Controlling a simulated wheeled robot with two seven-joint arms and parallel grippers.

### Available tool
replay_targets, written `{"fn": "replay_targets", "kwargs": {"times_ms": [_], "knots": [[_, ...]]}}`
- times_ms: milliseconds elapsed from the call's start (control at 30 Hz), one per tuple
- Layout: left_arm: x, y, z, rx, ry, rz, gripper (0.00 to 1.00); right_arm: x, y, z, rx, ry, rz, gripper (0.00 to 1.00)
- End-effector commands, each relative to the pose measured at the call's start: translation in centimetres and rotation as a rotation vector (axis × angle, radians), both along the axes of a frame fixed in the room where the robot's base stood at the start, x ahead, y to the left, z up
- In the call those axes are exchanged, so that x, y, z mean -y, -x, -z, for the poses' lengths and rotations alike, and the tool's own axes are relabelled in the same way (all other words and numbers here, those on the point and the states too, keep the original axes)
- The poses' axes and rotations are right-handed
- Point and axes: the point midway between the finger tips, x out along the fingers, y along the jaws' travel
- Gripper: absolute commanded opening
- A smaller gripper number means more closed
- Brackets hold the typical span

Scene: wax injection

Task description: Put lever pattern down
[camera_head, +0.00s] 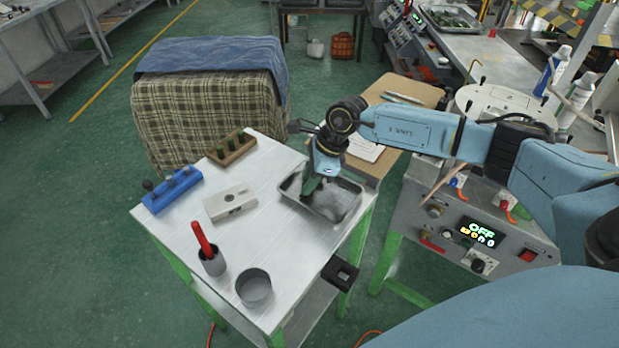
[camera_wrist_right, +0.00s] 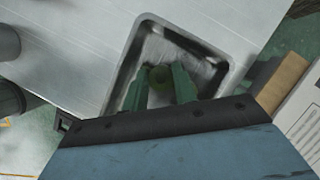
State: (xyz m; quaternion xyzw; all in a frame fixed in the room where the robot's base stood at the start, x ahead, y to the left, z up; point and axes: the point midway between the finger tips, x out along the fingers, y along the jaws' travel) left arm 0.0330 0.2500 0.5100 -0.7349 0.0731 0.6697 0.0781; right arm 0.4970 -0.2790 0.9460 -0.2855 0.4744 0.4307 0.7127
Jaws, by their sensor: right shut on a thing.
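My right gripper (camera_head: 311,186) reaches down over the metal tray (camera_head: 350,206) at the right side of the white table. In the right wrist view, the two green fingers of my right gripper (camera_wrist_right: 160,86) are shut on a small olive-green lever pattern (camera_wrist_right: 158,77), seen end-on between the fingertips. The tray (camera_wrist_right: 213,57) lies below it in that view. I cannot tell whether the pattern touches the tray floor. In the head view the pattern is hidden by the gripper. My left gripper is not in view.
On the white table (camera_head: 165,229) stand a blue rack (camera_head: 172,191), a wooden rack with green pieces (camera_head: 231,148), a pale block (camera_head: 230,202), a cup with a red-handled tool (camera_head: 213,262) and a grey cup (camera_head: 254,289). A control panel (camera_head: 478,235) stands at the right.

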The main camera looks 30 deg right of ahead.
Motion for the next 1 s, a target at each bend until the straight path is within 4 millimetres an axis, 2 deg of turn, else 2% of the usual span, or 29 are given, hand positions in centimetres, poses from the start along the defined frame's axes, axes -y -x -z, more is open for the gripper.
{"fn": "replay_targets", "kwargs": {"times_ms": [200, 233, 367, 633, 767, 1000], "knots": [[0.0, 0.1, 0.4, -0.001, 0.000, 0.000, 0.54, 0.0, 0.0, 0.4, 0.000, 0.000, 0.000, 0.06], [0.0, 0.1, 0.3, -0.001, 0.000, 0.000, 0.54, 0.0, 0.0, 0.2, 0.000, 0.000, 0.000, 0.31], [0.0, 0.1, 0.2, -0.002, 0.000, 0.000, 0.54, 0.0, 0.0, 0.2, 0.000, 0.000, 0.000, 0.48], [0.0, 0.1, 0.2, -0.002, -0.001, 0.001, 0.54, 0.0, 0.0, 0.1, 0.000, 0.000, 0.000, 0.49], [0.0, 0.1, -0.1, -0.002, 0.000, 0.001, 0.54, 0.1, 0.0, -0.5, 0.002, 0.000, 0.000, 0.49], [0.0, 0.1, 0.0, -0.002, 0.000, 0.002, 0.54, 1.8, 0.8, -4.7, 0.004, 0.001, 0.001, 0.49]]}}
